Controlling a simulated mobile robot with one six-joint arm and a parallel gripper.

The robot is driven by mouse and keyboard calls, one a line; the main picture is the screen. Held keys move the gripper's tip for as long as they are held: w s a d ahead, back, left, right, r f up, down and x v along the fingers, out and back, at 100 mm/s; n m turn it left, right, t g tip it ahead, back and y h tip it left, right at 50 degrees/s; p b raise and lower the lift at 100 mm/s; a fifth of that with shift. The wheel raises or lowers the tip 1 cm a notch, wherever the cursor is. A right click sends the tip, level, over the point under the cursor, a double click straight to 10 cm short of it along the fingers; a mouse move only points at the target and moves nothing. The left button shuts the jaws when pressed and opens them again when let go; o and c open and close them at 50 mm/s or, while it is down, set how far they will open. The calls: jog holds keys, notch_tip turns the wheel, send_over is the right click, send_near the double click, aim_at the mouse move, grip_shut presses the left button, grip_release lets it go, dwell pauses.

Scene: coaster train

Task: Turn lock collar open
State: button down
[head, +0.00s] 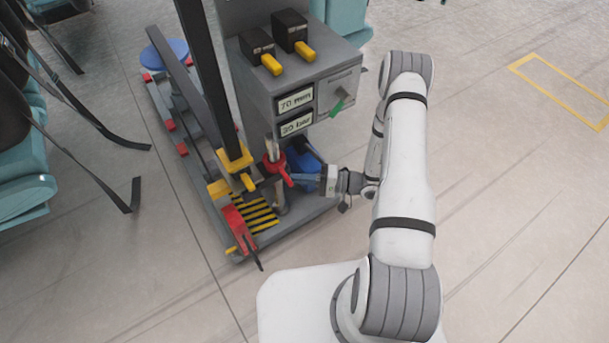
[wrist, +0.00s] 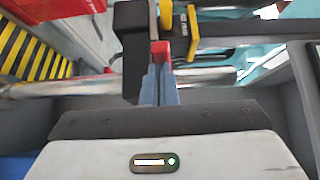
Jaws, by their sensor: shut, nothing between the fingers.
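The red lock collar (head: 274,164), with a red handle sticking out toward the lower right, sits around an upright metal post on the grey cart in the head view. My gripper (head: 297,178) comes in from the right, shut and empty, with its fingertips close beside the red handle. In the wrist view my gripper's blue-grey fingers (wrist: 160,84) are together. A red piece (wrist: 160,52), seemingly the collar's handle, shows right at the fingertips. Whether they touch it I cannot tell. The rest of the collar is hidden in the wrist view.
A yellow bracket (head: 235,162) and dark mast stand left of the collar. A red clamp (head: 238,228) lies by a yellow-black striped plate (head: 262,217). A blue part (head: 303,160) sits behind my gripper. A control box (head: 300,75) stands above. Floor at right is clear.

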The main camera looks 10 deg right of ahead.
jog(key=shift+s+a, duration=0.1)
jog(key=shift+s, duration=0.05)
jog(key=shift+f, duration=0.1)
jog(key=w+p+v, duration=0.1)
jog(key=v, duration=1.2)
jog(key=shift+w+d, duration=0.3)
jog(key=shift+w, duration=0.05)
